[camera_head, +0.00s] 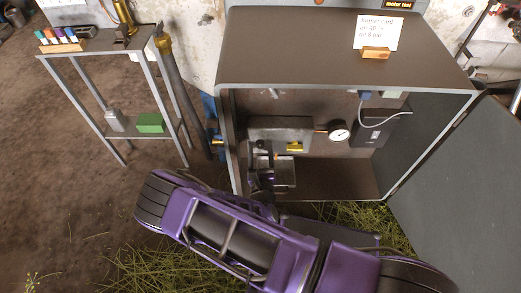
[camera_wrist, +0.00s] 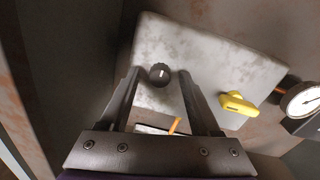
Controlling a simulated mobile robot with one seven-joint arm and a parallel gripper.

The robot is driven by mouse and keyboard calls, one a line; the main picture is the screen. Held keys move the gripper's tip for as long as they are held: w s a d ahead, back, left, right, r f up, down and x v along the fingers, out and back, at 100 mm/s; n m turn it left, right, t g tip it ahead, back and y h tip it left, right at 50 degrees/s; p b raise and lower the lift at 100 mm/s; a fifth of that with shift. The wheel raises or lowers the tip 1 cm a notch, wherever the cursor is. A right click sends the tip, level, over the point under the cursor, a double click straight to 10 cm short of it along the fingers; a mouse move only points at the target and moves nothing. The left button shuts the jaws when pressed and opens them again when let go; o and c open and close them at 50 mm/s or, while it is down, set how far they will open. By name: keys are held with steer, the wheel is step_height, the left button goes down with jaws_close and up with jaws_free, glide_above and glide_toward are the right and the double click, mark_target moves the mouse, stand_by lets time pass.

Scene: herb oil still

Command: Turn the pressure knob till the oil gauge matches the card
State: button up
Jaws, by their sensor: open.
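A round black knob (camera_wrist: 160,74) with a white mark sits on a worn grey metal block (camera_wrist: 215,65). My gripper (camera_wrist: 159,84) is open, its two fingers reaching toward the block with the knob between their tips in the picture; contact cannot be told. In the head view my gripper (camera_head: 262,158) is inside the open cabinet, in front of the block, and the knob is hidden. A white round gauge (camera_head: 339,131) is right of the block; it is partly cut off in the wrist view (camera_wrist: 304,99). The card (camera_head: 379,30) stands on the cabinet top; its small writing is hard to read.
A yellow handle (camera_wrist: 238,103) is on the block, right of the knob. The cabinet (camera_head: 300,45) has side walls close around my gripper, and its door (camera_head: 450,165) stands open at right. A dark box (camera_head: 373,128) with a cable is beside the gauge. A metal shelf (camera_head: 95,48) stands left.

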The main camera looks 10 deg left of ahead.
jaws_close()
steer(key=shift+n, duration=0.3)
steer(key=n+p, duration=0.1)
steer(key=n, duration=0.1)
steer(key=shift+n, duration=0.3)
steer(key=n+p, duration=0.1)
steer(key=n, duration=0.7)
steer(key=shift+s, duration=0.1)
steer(key=shift+n+g+h, duration=0.3)
steer(key=shift+n+h, duration=0.1)
steer(key=shift+n, duration=1.6)
